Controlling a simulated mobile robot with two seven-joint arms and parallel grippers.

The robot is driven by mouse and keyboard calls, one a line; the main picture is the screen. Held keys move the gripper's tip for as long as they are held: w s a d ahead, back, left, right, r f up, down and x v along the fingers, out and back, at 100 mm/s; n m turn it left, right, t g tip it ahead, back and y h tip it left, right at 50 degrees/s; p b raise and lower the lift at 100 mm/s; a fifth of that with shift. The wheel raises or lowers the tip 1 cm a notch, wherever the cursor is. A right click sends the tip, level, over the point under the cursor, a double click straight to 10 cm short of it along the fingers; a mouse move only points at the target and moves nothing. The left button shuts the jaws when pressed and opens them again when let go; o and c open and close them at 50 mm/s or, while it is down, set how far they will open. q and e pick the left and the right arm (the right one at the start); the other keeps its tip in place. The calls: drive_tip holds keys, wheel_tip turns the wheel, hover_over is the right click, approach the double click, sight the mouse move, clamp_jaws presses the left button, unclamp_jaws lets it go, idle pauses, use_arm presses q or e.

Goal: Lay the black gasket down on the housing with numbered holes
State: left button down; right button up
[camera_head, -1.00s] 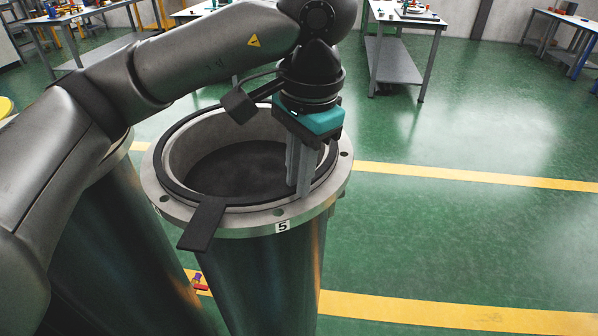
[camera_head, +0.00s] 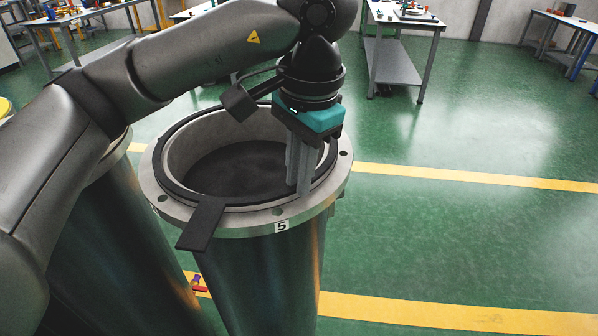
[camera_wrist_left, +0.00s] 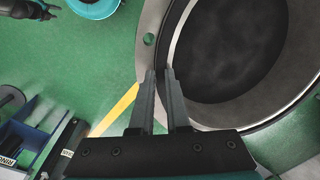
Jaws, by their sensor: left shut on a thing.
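In the left wrist view, the fingertips (camera_wrist_left: 160,73) are at the ring's edge beside a flange hole. The arm and gripper hide part of the ring's far right.
Another tall dark cylinder (camera_head: 125,235) stands close on the left, partly behind my arm. Workbenches (camera_head: 405,62) stand at the back. A small red and purple item (camera_head: 200,284) is on the floor. The green floor to the right is clear.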

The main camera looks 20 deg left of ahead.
use_arm(q)
drive_tip(key=shift+f+b, duration=0.25)
drive_tip(key=shift+b, duration=0.1)
drive_tip(key=c, duration=0.8)
unclamp_jaws()
drive_tip(key=shift+r, duration=0.1)
drive_tip(key=r+p, duration=0.3)
drive_tip(key=r, duration=0.1)
drive_tip(key=r+p, duration=0.2)
drive_tip(key=shift+s+d+r+p, duration=0.2)
drive_tip(key=shift+d+r+p, duration=0.15)
drive_tip(key=shift+r, duration=0.05)
idle(0.7)
